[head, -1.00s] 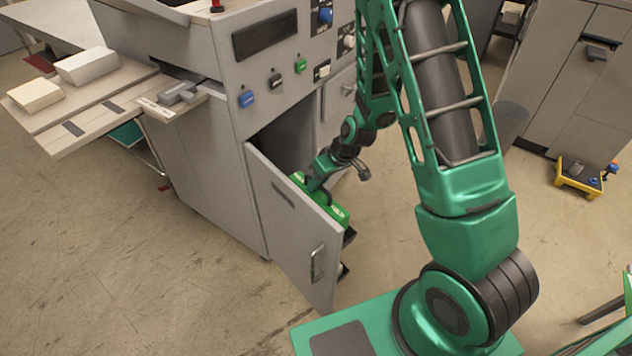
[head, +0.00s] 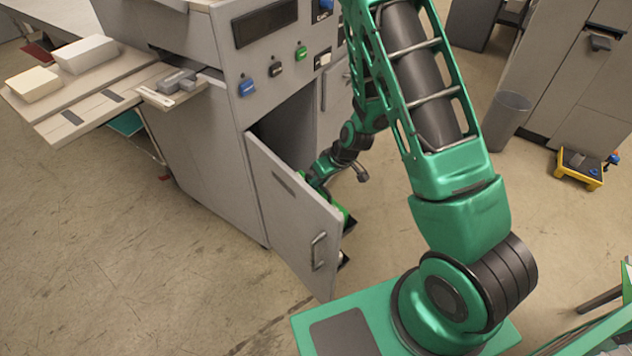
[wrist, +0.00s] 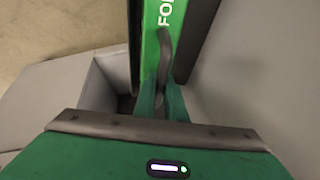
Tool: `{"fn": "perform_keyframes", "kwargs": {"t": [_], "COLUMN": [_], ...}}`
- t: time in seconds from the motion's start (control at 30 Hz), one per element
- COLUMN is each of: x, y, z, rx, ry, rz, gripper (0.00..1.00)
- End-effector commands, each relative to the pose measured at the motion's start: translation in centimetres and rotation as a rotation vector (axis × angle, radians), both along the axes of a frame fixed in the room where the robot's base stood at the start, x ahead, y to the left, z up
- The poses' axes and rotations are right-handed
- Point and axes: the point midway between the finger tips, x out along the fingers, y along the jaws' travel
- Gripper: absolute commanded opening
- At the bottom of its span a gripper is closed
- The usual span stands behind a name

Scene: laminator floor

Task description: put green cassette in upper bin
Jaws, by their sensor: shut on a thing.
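The green cassette (wrist: 165,18) is upright in the wrist view, with white lettering on its face. In the head view only a small part of the green cassette (head: 343,213) shows behind the open cabinet door's top edge. My gripper (wrist: 160,92) is shut on the cassette's dark grip. In the head view my gripper reaches down behind the door, its fingertips hidden. Dark bin edges (head: 349,226) show past the door's right side, one above the other. Whether the cassette rests in the upper bin cannot be told.
The grey cabinet door (head: 290,215) stands open, screening the bins from the head camera. The machine's dark opening (head: 285,130) is behind it. A grey waste basket (head: 509,118) and a yellow cart (head: 577,170) stand to the right. Floor at left is clear.

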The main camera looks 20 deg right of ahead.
Motion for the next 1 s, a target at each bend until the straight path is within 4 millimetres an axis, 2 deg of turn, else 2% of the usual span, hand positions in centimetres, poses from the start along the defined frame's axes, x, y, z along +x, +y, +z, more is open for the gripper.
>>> {"fn": "perform_keyframes", "kwargs": {"t": [1.0], "x": [0.04], "y": [-0.09], "z": [-0.92], "rx": [0.000], "ry": [-0.001], "rz": [-0.002], "gripper": [0.00]}}
